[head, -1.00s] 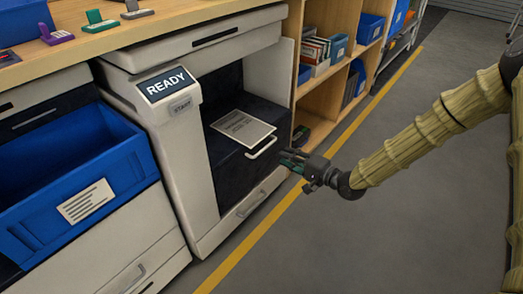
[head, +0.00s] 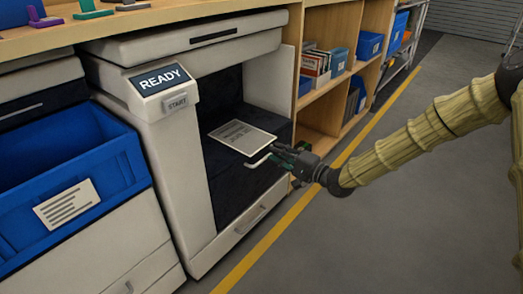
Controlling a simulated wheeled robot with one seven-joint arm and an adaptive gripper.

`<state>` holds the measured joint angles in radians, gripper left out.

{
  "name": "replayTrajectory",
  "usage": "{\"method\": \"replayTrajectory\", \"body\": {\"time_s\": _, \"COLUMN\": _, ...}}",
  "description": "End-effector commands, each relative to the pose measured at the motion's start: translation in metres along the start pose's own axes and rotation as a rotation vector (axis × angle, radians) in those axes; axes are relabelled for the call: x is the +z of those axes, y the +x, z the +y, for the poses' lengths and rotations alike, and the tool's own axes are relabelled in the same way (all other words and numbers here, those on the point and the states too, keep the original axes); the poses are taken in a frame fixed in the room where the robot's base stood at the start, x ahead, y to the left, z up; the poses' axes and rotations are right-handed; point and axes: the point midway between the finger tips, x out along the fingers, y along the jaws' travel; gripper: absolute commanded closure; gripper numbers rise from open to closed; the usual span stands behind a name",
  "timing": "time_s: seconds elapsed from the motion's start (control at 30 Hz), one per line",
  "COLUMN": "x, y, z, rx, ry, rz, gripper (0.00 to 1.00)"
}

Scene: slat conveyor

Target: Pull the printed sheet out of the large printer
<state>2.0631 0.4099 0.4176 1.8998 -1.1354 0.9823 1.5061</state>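The large white printer (head: 160,140) has a READY screen and a START button on its front post. The printed sheet (head: 242,137), pale with dark print, lies flat in the printer's dark open bay, with its near edge toward the bay's front. A thin pale handle (head: 257,161) shows just in front of the sheet, its right part hidden by my gripper. My gripper (head: 279,155) is at the bay's front, at the sheet's near right corner. Its fingers are small and dark here; I cannot tell whether they are open or touch the sheet or handle.
A blue bin (head: 70,165) with a white label stands left of the printer. A wooden shelf (head: 318,110) with books and blue bins stands to the right. A wooden counter (head: 170,18) runs above. The grey floor (head: 400,230) beyond the yellow line is clear.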

Motion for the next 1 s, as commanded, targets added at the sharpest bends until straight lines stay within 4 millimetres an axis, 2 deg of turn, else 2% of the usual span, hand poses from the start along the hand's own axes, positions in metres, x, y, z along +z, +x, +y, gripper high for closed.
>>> {"method": "replayTrajectory", "body": {"time_s": 0.13, "x": 0.0, "y": 0.018, "z": 0.003, "rx": 0.0, "ry": -0.002, "rz": -0.001, "gripper": 0.8}}
{"method": "replayTrajectory", "body": {"time_s": 0.2, "x": 0.0, "y": 0.025, "z": -0.003, "rx": 0.0, "ry": 0.0, "rz": 0.0, "gripper": 0.8}}
{"method": "replayTrajectory", "body": {"time_s": 0.43, "x": 0.0, "y": 0.043, "z": -0.002, "rx": 0.0, "ry": 0.0, "rz": -0.001, "gripper": 0.8}}
{"method": "replayTrajectory", "body": {"time_s": 0.87, "x": 0.0, "y": 0.048, "z": 0.0, "rx": 0.0, "ry": 0.0, "rz": 0.0, "gripper": 0.8}}
{"method": "replayTrajectory", "body": {"time_s": 1.0, "x": 0.0, "y": 0.048, "z": 0.0, "rx": 0.0, "ry": 0.0, "rz": 0.0, "gripper": 0.91}}
